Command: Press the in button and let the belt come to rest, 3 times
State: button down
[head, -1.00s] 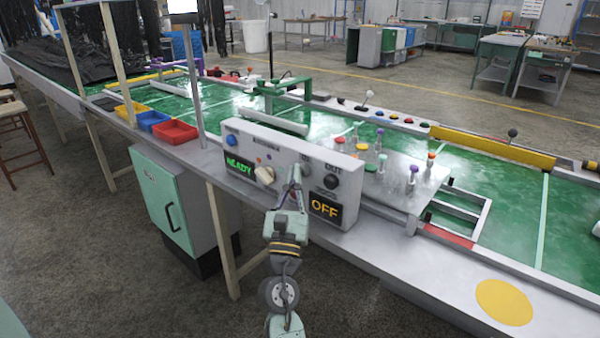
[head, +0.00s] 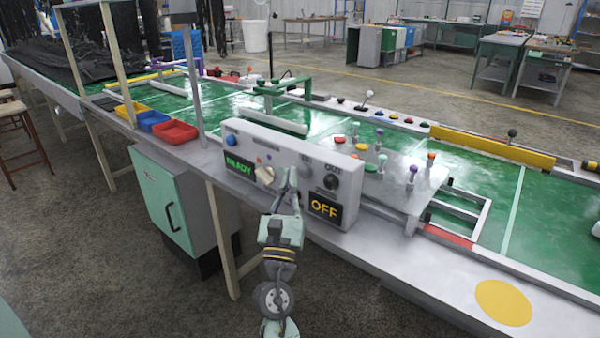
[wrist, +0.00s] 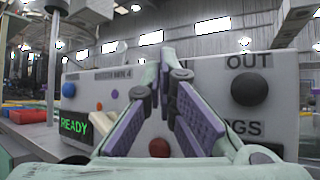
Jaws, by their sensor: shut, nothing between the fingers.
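The control box (head: 285,165) stands on the near edge of the green belt (head: 460,185). Its grey in button (head: 306,171) shows just right of my fingertips in the head view; in the wrist view my fingers hide it, below a partly covered "IN" label. The black out button (head: 331,181) is to its right. My gripper (head: 292,175) is shut and empty, pointing at the box face, seemingly a little apart from the button. It also shows in the wrist view (wrist: 169,55). The left display (head: 240,166) reads READY in green; the right one (head: 325,207) reads OFF.
A blue button (head: 231,140) and a cream knob (head: 264,174) are left on the box; a red button (wrist: 159,147) sits low between my fingers. A plate with coloured knobs (head: 400,185) stands behind. Red, blue and yellow bins (head: 175,132) are at left.

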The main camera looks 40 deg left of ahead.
jog(key=shift+s, duration=0.15)
jog(key=s, duration=0.4)
jog(key=shift+s+a, duration=0.15)
jog(key=shift+s, duration=0.2)
dwell(2.4)
